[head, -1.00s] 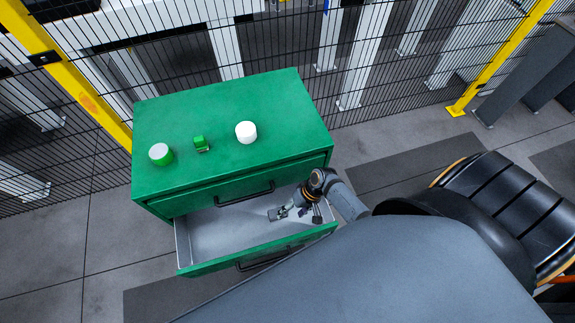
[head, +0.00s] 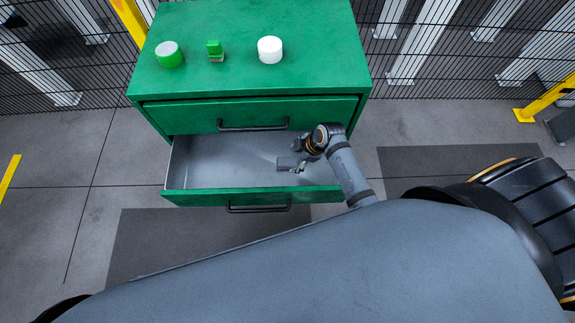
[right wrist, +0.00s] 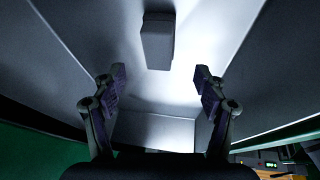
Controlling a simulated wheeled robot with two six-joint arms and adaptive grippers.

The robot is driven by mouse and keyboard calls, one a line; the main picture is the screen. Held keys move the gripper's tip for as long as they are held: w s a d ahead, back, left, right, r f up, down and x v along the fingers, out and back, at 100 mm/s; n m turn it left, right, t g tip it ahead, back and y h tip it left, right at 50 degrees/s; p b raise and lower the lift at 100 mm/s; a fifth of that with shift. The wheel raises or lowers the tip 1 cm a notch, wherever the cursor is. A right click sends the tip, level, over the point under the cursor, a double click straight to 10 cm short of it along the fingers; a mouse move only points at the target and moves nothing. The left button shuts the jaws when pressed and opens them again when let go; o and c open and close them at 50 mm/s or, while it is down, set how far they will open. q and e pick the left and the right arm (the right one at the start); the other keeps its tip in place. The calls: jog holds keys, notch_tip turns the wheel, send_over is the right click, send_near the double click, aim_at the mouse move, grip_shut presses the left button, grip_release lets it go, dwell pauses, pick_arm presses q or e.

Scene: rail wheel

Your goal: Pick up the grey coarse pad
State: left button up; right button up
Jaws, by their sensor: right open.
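The grey pad (right wrist: 157,42), a plain grey block, lies on the pale floor of the open drawer in the right wrist view. It is ahead of my right gripper (right wrist: 160,76), between the lines of its two fingers but beyond the fingertips. The fingers are spread wide with nothing between them. In the head view my right gripper (head: 299,165) reaches down inside the right part of the open drawer (head: 215,196). My left gripper is not in view.
The drawer walls stand close around my right gripper. The left part of the drawer is empty. On the green cabinet (head: 330,75) stand a green-and-white round container (head: 169,55), a small green item (head: 215,50) and a white cylinder (head: 270,49). A mesh fence is behind.

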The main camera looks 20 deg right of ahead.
aim_at(288, 163)
jog(key=shift+x, duration=1.2)
jog(key=shift+b+x, duration=0.8)
jog(key=shift+x, duration=1.9)
jog(key=shift+c, duration=0.3)
jog(key=c, duration=1.2)
